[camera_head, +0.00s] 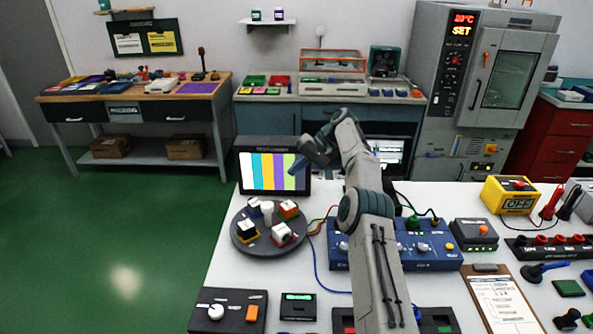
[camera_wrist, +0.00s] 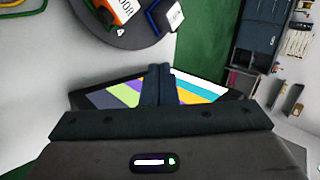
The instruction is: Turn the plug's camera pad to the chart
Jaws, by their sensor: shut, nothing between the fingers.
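A round grey turntable (camera_head: 243,247) stands on the white bench and carries several small blocks around a pale centre post (camera_head: 267,208). The blocks include an orange-and-white one (camera_head: 289,208), a blue-based white one (camera_head: 254,207), a yellow-based one (camera_head: 248,232) and a red-and-white one (camera_head: 282,233). I cannot tell which is the plug's camera pad. The chart is a dark-framed screen of coloured bars (camera_head: 272,171) behind the turntable.
A blue control box (camera_head: 440,262) with knobs and wires stands right of the turntable, partly behind my arm. A dark knob box (camera_head: 228,312) and a small display box (camera_head: 298,307) lie in front. A clipboard (camera_head: 500,300) and yellow meter (camera_head: 509,195) are at right.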

